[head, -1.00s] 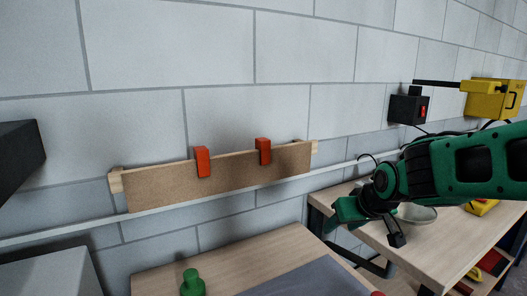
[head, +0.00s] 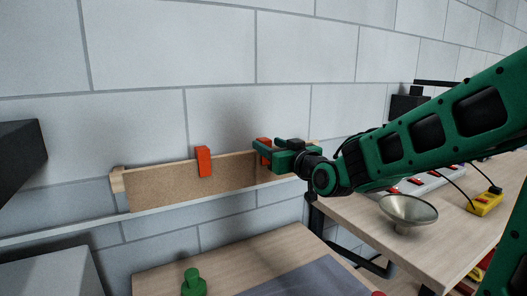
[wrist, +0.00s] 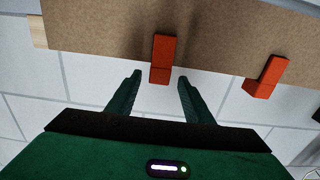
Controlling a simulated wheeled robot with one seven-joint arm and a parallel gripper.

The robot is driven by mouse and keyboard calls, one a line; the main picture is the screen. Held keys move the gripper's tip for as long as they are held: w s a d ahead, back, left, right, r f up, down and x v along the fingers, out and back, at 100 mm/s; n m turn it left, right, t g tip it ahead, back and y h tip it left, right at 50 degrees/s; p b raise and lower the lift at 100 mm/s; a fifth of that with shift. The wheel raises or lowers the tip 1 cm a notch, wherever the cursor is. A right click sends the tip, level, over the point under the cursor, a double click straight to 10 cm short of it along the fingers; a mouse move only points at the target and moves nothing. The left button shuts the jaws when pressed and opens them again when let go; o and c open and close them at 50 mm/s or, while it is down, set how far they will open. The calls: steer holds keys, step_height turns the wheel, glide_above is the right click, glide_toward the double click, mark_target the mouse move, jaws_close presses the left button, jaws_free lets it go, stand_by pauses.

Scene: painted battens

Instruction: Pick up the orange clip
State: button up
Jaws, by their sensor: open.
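Two orange clips sit on the top edge of a brown board in the head view. The left clip (head: 204,161) is in plain sight. The right clip (head: 265,160) is partly hidden by my gripper (head: 262,151). In the wrist view, my gripper (wrist: 160,78) is open, with one fingertip on each side of the near end of this clip (wrist: 161,56). A small gap shows on both sides. The other clip (wrist: 266,76) is off to the right there, outside the fingers.
The brown board (head: 160,187) stands on a narrow pale ledge (head: 168,206) against a grey block wall. Below is a wooden table with a green knob-like piece (head: 192,284). A metal bowl (head: 408,211) and a yellow box (head: 486,203) stand on the right table.

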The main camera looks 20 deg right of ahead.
steer(key=w+a, duration=0.1)
steer(key=w, duration=0.7)
steer(key=shift+a+r, duration=0.25)
steer(key=shift+w, duration=0.1)
steer(key=c, duration=1.1)
